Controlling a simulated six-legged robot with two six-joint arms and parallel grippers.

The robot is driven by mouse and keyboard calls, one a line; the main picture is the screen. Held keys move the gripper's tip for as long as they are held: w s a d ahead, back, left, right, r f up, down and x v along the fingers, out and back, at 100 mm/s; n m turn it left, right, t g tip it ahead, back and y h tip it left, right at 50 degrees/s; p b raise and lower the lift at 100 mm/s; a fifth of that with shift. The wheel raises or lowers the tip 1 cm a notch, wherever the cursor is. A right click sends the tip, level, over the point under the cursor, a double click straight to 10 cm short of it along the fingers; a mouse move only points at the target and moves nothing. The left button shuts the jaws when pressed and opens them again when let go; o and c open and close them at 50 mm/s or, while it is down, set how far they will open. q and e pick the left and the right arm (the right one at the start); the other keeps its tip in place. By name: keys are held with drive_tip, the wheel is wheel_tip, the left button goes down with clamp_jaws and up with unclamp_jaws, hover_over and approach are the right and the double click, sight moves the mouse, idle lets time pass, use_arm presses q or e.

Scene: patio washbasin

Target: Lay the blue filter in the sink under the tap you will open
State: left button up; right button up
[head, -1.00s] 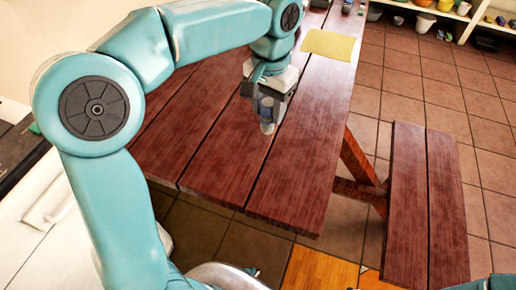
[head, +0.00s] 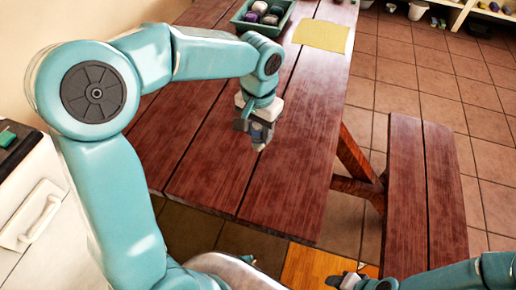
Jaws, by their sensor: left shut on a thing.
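My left gripper (head: 260,140) hangs above the dark red wooden table (head: 200,150), pointing down. It is shut on a small grey-blue thing, mostly hidden by the fingers; I cannot tell for sure that it is the blue filter. My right gripper (head: 345,281) shows only in part at the bottom edge, low over the floor, and its jaws are unclear. No sink or tap is in view.
A green crate (head: 238,22) with several round things and a yellow mat (head: 322,35) are at the table's far end. A bench (head: 420,200) stands right. A white cabinet (head: 30,215) with a dark top and a green thing (head: 7,138) is left. The near tabletop is clear.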

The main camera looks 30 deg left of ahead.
sight(259, 148)
use_arm(q)
wheel_tip(259, 148, down, 4)
drive_tip(key=shift+w+f, duration=0.1)
drive_tip(key=shift+w, duration=0.05)
wheel_tip(259, 148, down, 4)
drive_tip(key=shift+r+b, duration=0.2)
drive_tip(key=shift+b, duration=0.2)
drive_tip(key=shift+f, duration=0.25)
drive_tip(key=shift+r, duration=0.1)
drive_tip(key=shift+f, duration=0.2)
drive_tip(key=o, duration=1.1)
drive_tip(key=shift+c, duration=0.2)
drive_tip(key=shift+r, duration=0.15)
